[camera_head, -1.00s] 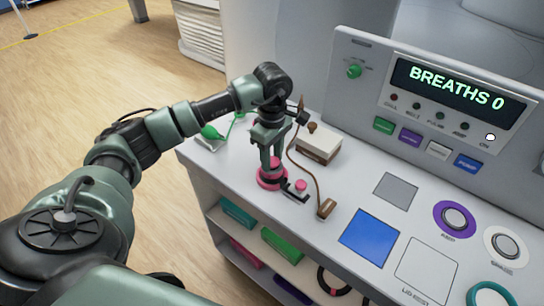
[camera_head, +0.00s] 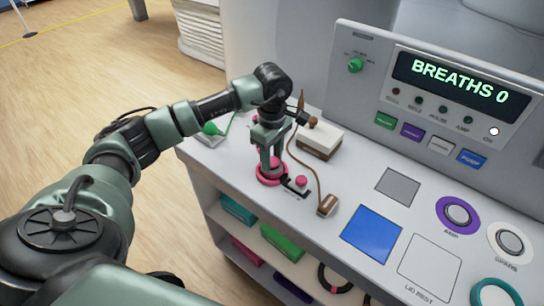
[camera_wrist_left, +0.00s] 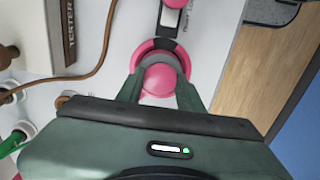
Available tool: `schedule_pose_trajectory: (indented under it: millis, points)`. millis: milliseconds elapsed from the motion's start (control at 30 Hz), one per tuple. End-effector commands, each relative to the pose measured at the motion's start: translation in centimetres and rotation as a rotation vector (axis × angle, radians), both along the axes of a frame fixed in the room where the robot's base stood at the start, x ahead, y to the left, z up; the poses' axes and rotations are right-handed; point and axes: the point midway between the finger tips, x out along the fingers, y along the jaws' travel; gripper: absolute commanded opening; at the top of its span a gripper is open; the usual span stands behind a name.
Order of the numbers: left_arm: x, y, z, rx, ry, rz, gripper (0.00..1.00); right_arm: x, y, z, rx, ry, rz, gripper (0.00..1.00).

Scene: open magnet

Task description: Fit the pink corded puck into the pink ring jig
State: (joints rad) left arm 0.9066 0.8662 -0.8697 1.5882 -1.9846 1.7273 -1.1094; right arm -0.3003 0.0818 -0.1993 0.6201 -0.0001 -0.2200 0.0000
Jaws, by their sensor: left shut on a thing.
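My left gripper (camera_head: 271,168) points down over the pink ring jig (camera_head: 261,181) near the counter's left front edge. It is shut on the pink puck (camera_head: 266,163). In the left wrist view the rounded pink puck (camera_wrist_left: 159,80) sits between the fingers, and the ring jig's rim (camera_wrist_left: 146,47) shows around and beyond it. The puck appears within the ring's outline; how deep it sits is hidden by the fingers. I cannot make out the puck's cord. My right gripper is not in view.
A pink knob (camera_head: 301,181) on a dark plate is close beside the ring. A brown cord (camera_head: 306,165) runs to a brown plug (camera_head: 328,205). A white-topped box (camera_head: 320,140) stands behind, and a green bulb (camera_head: 211,128) is left. The blue pad (camera_head: 371,234) lies right.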

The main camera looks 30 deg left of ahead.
Motion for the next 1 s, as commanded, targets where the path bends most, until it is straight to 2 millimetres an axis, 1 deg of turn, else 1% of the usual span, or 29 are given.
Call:
schedule_pose_trajectory:
  millis: [167,367,400,467,500,833,933,1000]
  points:
    - [0.0,0.0,-0.4,0.0,-0.001,0.001,0.0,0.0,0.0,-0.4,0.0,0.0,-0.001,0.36]
    - [0.0,0.0,-0.3,0.0,-0.001,0.001,0.0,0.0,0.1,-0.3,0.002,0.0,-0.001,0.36]
    - [0.0,0.0,-0.3,0.0,-0.001,0.001,0.4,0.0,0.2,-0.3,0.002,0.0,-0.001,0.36]
    - [0.0,0.0,-0.3,0.0,-0.001,0.0,0.56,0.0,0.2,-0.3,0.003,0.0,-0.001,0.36]
    - [0.0,0.0,-0.3,0.0,-0.001,0.0,0.62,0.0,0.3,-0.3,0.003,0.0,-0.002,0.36]
    - [0.0,0.0,-0.2,0.0,0.0,0.0,0.62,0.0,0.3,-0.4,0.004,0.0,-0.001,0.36]
    - [0.1,0.0,0.7,0.001,-0.003,0.0,0.62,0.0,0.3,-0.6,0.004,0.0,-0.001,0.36]
    - [0.1,0.0,1.7,0.0,-0.004,0.001,0.62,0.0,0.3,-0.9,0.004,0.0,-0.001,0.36]
